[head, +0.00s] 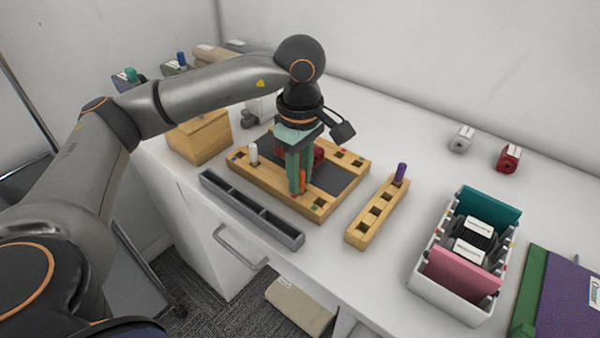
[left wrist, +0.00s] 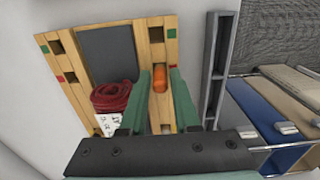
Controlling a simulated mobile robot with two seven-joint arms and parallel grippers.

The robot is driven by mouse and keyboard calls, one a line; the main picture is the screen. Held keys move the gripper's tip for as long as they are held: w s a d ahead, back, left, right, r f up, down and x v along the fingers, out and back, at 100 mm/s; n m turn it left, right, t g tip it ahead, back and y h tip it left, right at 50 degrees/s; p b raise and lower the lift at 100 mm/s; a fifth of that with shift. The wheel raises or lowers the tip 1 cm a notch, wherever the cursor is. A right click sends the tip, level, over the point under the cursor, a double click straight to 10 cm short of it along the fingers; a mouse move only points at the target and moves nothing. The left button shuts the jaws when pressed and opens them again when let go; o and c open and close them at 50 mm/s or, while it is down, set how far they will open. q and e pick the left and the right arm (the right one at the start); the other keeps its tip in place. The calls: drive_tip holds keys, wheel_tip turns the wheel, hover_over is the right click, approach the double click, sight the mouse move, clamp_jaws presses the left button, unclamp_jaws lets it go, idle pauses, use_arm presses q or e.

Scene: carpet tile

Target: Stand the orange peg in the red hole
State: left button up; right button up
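The orange peg (head: 302,180) is upright between the green fingers of my left gripper (head: 298,184), over the front rail of the wooden board (head: 245,178). The board has square holes with small coloured marks; a red mark (left wrist: 60,78) shows beside one hole in the left wrist view. My right gripper is not in view.
A white peg (head: 253,153) stands on the board. A red coiled cord (left wrist: 111,97) lies on its dark middle. A wooden strip (head: 360,234) with a purple peg (head: 400,172) is to the right. A grey tray (head: 292,240) is in front; a white crate (head: 425,284) stands further right.

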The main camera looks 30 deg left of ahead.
sight(301, 171)
use_arm(q)
drive_tip(key=shift+o, duration=1.1)
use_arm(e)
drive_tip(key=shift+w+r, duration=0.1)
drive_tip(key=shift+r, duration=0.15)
use_arm(q)
drive_tip(key=shift+r, duration=0.1)
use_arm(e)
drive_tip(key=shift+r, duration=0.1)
use_arm(q)
drive_tip(key=shift+r, duration=0.3)
wheel_tip(301, 171, up, 7)
drive_tip(key=shift+f+p, duration=0.1)
drive_tip(key=shift+p, duration=0.2)
wheel_tip(301, 171, up, 5)
drive_tip(key=shift+f+p, duration=0.1)
drive_tip(key=shift+p, duration=0.7)
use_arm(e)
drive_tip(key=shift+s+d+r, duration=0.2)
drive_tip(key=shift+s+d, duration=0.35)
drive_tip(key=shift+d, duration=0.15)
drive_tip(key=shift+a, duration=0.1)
